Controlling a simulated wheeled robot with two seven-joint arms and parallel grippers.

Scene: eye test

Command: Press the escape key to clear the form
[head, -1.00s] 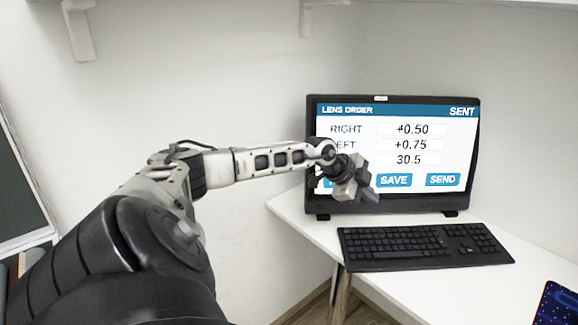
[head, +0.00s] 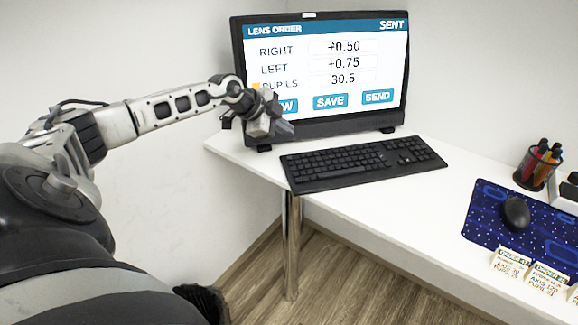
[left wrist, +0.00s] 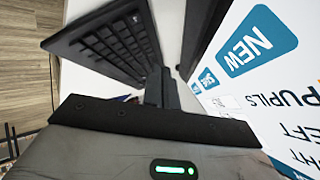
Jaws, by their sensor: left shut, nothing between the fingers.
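The black keyboard (head: 365,163) lies on the white desk in front of the monitor. In the left wrist view its keys (left wrist: 115,45) show at upper left. The escape key is too small to tell apart. My left gripper (head: 284,129) is shut and empty, in front of the screen's lower left corner, near the keyboard's back left corner and apart from the keys. Its closed fingers also show in the left wrist view (left wrist: 162,88). The monitor screen (head: 330,65) shows a lens order form with "SENT", filled values and NEW, SAVE and SEND buttons; my gripper partly covers NEW.
On the desk (head: 400,205) to the right are a blue mouse mat (head: 485,229) with a black mouse (head: 515,213), a pen cup (head: 537,167) and order cards (head: 512,262). The desk front between keyboard and mat is clear. A wall stands behind the monitor.

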